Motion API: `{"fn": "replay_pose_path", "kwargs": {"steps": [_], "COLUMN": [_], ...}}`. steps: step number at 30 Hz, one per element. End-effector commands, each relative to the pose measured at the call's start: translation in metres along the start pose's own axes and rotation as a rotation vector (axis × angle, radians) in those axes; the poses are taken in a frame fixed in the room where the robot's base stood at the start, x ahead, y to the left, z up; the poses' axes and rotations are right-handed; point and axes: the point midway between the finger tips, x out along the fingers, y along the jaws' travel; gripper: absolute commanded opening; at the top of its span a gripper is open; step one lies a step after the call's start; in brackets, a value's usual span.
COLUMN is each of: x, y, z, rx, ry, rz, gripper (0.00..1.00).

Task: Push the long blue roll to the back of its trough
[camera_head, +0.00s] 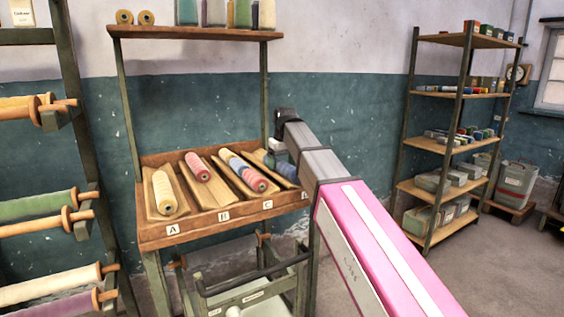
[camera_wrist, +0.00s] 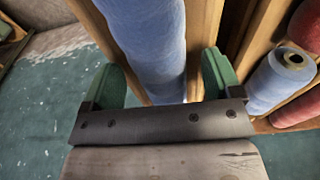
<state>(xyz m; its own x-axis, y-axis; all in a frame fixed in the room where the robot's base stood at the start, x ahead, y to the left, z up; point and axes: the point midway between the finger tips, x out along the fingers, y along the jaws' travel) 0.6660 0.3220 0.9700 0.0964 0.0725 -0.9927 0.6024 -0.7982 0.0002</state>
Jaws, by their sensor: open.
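The long blue roll (camera_head: 287,171) lies in the rightmost trough of the slanted wooden rack, partly hidden by my arm in the head view. In the wrist view the long blue roll (camera_wrist: 148,45) runs up the middle of the picture between wooden trough walls. My gripper (camera_wrist: 162,62) is open, with one green finger on each side of the roll's near part. I cannot tell whether the fingers or palm touch the roll. In the head view my gripper is mostly hidden behind the end of my arm.
Trough C holds a shorter blue roll (camera_wrist: 290,58) with a pink-red roll (camera_head: 255,181) in front. Trough B holds a pink roll (camera_head: 198,167) and trough A a yellow roll (camera_head: 164,192). A shelf (camera_head: 200,34) with jars stands above the rack.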

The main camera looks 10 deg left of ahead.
Motion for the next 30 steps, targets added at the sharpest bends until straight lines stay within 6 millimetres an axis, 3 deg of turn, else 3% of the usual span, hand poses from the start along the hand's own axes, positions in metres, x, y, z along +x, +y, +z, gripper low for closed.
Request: {"fn": "replay_pose_path", "kwargs": {"steps": [2,7,8,19,30], "x": [0.0,0.0,0.0,0.0,0.004], "y": [0.0,0.0,0.0,0.003,0.017], "z": [0.0,0.0,0.0,-0.008,-0.039], "rx": [0.0,0.0,0.0,0.002,0.012], "ry": [0.0,0.0,0.0,0.0,0.0], "rz": [0.0,0.0,0.0,0.0,0.001], "gripper": [0.81,0.25,0.23,0.23,0.23]}}
